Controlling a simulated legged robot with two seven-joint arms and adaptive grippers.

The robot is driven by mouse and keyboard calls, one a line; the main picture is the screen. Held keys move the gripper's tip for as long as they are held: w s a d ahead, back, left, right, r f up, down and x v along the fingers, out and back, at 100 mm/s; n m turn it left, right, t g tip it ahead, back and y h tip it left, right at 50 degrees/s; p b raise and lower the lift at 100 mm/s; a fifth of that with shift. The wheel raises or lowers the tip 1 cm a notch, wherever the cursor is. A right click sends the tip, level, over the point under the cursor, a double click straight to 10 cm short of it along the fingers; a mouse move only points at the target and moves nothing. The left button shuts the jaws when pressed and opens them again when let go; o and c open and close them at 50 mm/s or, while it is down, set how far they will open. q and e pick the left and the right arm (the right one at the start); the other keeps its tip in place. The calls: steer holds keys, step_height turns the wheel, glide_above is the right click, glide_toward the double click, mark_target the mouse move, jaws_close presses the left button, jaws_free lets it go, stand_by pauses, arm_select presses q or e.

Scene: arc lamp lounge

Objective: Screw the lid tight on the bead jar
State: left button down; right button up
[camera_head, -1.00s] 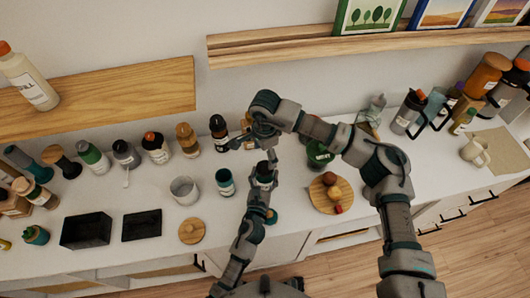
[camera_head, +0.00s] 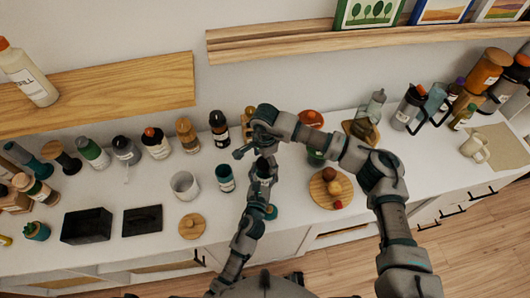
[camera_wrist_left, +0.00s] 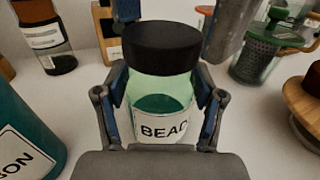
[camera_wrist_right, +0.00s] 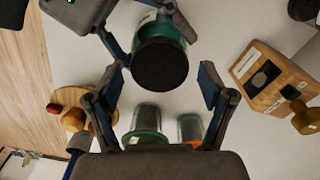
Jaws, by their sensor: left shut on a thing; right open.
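The bead jar (camera_wrist_left: 160,105) is greenish clear glass with a white label reading "BEA…" and dark teal contents. A black lid (camera_wrist_left: 162,47) sits on its mouth and looks level; I cannot tell how tight it is. My left gripper (camera_wrist_left: 160,100) is shut around the jar's body and holds it upright. My right gripper (camera_wrist_right: 161,85) is open, with the black lid (camera_wrist_right: 160,65) between and just beyond its fingertips. Its fingers also show beside the lid at the top of the left wrist view. In the head view the jar (camera_head: 263,167) is partly hidden by my arms.
A teal jar (camera_head: 225,178) and a grey cup (camera_head: 185,187) stand left of the held jar. A round board with fruit (camera_head: 318,197) is to the right. Several bottles line the wall. A wooden disc (camera_head: 192,226) lies near the front edge.

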steer(key=shift+f, duration=0.8)
steer(key=c, duration=1.2)
steer(key=m, duration=0.5)
steer(key=shift+m, duration=0.4)
steer(key=m, duration=0.6)
steer(key=o, duration=1.4)
steer(key=shift+c, duration=0.2)
